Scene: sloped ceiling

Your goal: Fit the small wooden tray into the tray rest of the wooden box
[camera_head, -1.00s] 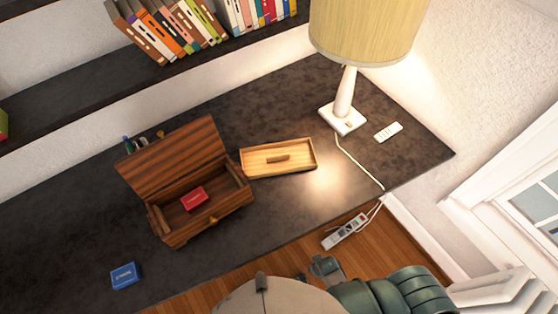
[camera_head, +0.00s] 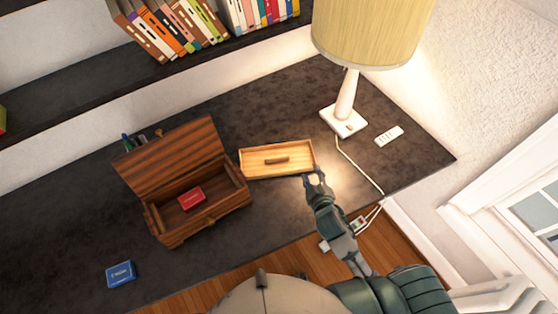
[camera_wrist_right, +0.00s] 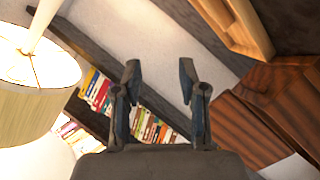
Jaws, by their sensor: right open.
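The small wooden tray (camera_head: 257,168), light-coloured with a dark handle bar in its middle, lies on the dark desk right of the wooden box. The wooden box (camera_head: 168,240) stands with its lid raised and a red card box (camera_head: 191,198) inside. My right gripper (camera_head: 313,178) is open and empty by the tray's front right corner; I cannot tell if it touches. In the right wrist view the open fingers (camera_wrist_right: 158,80) show, with part of the tray (camera_wrist_right: 240,28) at the top and the box (camera_wrist_right: 245,130) at right. My left gripper is not in view.
A blue card box (camera_head: 121,274) lies near the desk's front left. A lamp (camera_head: 345,100) with a white base and a white remote (camera_head: 389,135) stand to the right; its cord runs over the edge. Books (camera_head: 175,25) line the shelf behind. Desk between tray and lamp is clear.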

